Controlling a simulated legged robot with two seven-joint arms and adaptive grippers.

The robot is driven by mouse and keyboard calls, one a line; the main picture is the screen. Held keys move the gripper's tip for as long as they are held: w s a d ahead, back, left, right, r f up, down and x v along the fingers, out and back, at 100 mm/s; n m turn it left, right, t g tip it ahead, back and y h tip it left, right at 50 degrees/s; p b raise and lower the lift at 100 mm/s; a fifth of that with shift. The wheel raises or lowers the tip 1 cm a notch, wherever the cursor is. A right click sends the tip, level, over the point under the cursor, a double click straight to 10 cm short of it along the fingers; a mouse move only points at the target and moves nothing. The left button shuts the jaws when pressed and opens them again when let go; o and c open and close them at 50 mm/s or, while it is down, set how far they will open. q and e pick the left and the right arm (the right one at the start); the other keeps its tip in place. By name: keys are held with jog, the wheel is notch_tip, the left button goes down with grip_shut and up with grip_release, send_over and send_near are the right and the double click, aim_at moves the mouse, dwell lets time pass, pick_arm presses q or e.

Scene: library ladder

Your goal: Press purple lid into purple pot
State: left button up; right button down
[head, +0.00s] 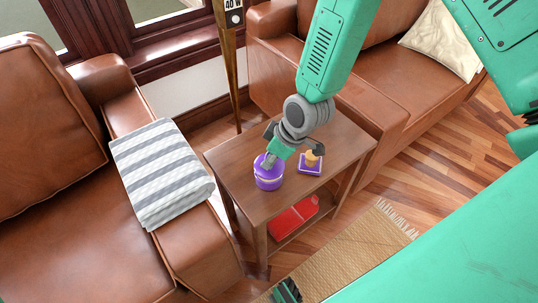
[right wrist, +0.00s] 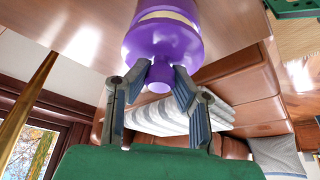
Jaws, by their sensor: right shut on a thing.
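The purple pot (head: 268,183) stands on the wooden side table, near its left front. The purple lid (head: 262,160) is on top of it, with a pale band showing below the lid. In the right wrist view the lid (right wrist: 165,42) shows its round knob (right wrist: 159,78) and the pale band (right wrist: 168,16) beyond. I cannot tell whether the lid is fully seated. My right gripper (head: 270,160) comes down from above and is shut on the lid's knob, with one finger on each side in the right wrist view (right wrist: 160,85).
The side table (head: 235,153) has a small purple-edged tray (head: 309,170) with an orange thing (head: 312,156) right of the pot. A red object (head: 293,216) lies on its lower shelf. Leather sofas (head: 185,245) flank the table; a striped blanket (head: 160,170) covers one armrest.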

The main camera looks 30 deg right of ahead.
jog(key=shift+a, duration=0.2)
jog(key=shift+d, duration=0.5)
pick_arm(q)
jog(key=shift+r, duration=0.3)
pick_arm(e)
jog(key=shift+a, duration=0.1)
pick_arm(q)
jog(key=shift+a+f, duration=0.15)
jog(key=shift+a, duration=0.05)
pick_arm(e)
jog(key=shift+a, duration=0.25)
jog(key=shift+f, duration=0.1)
jog(key=shift+d+f, duration=0.25)
jog(key=shift+f, duration=0.2)
pick_arm(q)
jog(key=shift+d+f, duration=0.25)
pick_arm(e)
jog(key=shift+f, duration=0.1)
pick_arm(q)
jog(key=shift+a+f+b, duration=0.1)
jog(key=shift+f+b, duration=0.1)
jog(key=shift+b, duration=0.1)
pick_arm(e)
jog(key=shift+a+f, duration=0.1)
jog(key=shift+f, duration=0.2)
